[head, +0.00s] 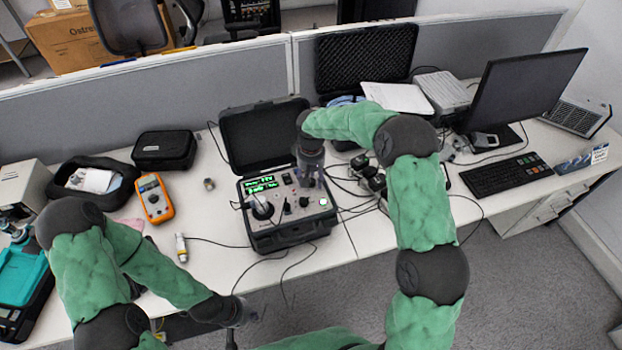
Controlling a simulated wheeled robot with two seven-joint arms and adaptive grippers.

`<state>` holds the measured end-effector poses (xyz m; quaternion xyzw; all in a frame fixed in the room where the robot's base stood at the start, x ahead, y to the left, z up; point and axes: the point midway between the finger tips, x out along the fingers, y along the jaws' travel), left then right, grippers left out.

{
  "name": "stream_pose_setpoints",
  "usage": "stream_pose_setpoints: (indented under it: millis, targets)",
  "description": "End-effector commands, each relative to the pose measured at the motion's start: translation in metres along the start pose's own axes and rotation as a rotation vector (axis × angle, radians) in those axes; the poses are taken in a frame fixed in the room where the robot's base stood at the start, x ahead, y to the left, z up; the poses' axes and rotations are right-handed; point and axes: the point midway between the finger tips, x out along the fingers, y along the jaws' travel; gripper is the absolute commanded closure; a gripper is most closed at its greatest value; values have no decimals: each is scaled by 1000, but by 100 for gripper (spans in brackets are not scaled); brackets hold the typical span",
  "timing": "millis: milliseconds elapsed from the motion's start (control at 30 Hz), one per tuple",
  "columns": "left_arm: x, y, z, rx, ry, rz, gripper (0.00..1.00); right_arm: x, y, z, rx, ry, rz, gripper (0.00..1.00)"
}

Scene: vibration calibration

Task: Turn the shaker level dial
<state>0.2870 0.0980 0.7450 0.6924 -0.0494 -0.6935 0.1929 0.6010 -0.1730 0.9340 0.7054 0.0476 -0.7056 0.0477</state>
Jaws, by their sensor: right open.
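The shaker calibrator (290,232) is a black case on the desk with its lid (262,132) open behind it. I cannot tell which is the level dial. My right gripper (309,180) is open, pointing down over the back right of the panel and hiding part of it. Contact with a knob cannot be made out. My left gripper (246,313) is low at the desk's front edge, away from the case; its fingers are unclear.
An orange multimeter (154,198), a small tube (181,248) and a black pouch (164,150) lie left of the case. Cables run around it. A monitor (522,88), keyboard (506,175) and open foam-lined case (365,58) stand to the right and behind.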

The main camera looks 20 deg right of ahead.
Motion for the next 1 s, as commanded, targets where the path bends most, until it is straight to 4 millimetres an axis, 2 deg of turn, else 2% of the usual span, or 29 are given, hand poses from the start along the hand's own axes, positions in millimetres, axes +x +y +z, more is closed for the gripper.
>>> stream_pose_setpoints:
  millis: [233,267,400,433,767,1000]
  targets:
    - [0,0,0,0,0,0,100,1,0,0,0,0,0,48]
    - [0,0,0,0,0,0,100,1,0,0,0,0,0,53]
    - [0,0,0,0,0,0,100,1,0,0,0,0,0,93]
    - [0,0,0,0,0,0,100,1,0,0,0,0,0,100]
    - [0,0,0,0,0,0,100,1,0,0,21,0,0,100]
    - [2,-1,0,0,0,0,100,2,0,0,131,-2,0,100]
